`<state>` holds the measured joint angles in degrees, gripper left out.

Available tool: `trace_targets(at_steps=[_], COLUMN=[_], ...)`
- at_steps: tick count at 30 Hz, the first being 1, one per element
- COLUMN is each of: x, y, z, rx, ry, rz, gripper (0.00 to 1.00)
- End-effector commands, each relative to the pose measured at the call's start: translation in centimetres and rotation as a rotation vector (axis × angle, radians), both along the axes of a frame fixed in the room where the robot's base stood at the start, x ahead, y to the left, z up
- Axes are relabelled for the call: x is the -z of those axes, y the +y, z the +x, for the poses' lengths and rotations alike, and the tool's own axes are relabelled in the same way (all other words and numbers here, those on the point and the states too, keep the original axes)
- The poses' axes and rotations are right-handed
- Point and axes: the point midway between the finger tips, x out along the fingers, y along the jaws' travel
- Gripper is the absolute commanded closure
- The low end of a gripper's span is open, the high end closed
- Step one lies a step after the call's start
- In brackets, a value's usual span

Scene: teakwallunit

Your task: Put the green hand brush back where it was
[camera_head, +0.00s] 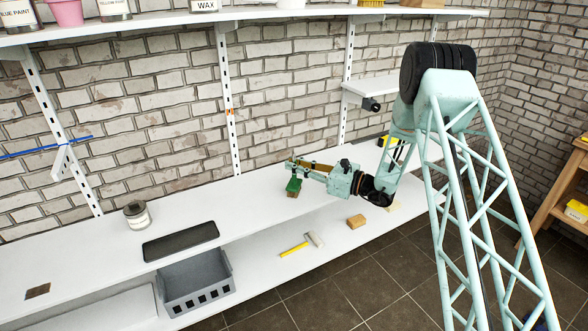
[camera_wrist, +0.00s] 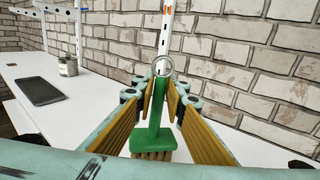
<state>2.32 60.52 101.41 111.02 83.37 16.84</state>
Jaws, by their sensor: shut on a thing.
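The green hand brush (camera_head: 293,185) is held in my gripper (camera_head: 292,166), which is shut on its handle. In the wrist view the brush (camera_wrist: 154,118) stands between the yellow-padded fingers of my gripper (camera_wrist: 164,85), handle end away from the camera. Its wider head and tan bristles are near the bottom of that view. A pale ring shows around the handle's far end. In the head view the brush head hangs below the fingers, over the white worktop (camera_head: 235,200). I cannot tell whether the bristles touch it.
On the worktop are a grey can (camera_head: 137,215), a black tray (camera_head: 181,241) and a small brown plate (camera_head: 37,291). The lower shelf holds a grey crate (camera_head: 197,282), a yellow-handled hammer (camera_head: 296,248) and a tan block (camera_head: 356,221). A slotted upright (camera_head: 232,130) and brick wall stand behind.

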Motion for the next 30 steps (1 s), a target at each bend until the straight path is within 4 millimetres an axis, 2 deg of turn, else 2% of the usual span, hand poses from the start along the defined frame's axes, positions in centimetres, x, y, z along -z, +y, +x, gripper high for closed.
trace_targets(at_steps=[3,18,19,23,30], x=[0.86,1.26,1.27,1.22,1.22], y=[0.0,-0.01,0.0,0.0,0.0], z=[0.01,0.0,-0.01,-0.01,-0.01], rx=[0.0,0.0,0.0,0.0,0.0], ry=[0.0,0.0,0.0,0.0,0.0], rz=[0.0,0.0,0.0,0.0,0.0], gripper=[0.97,0.97,0.86,0.75,0.74])
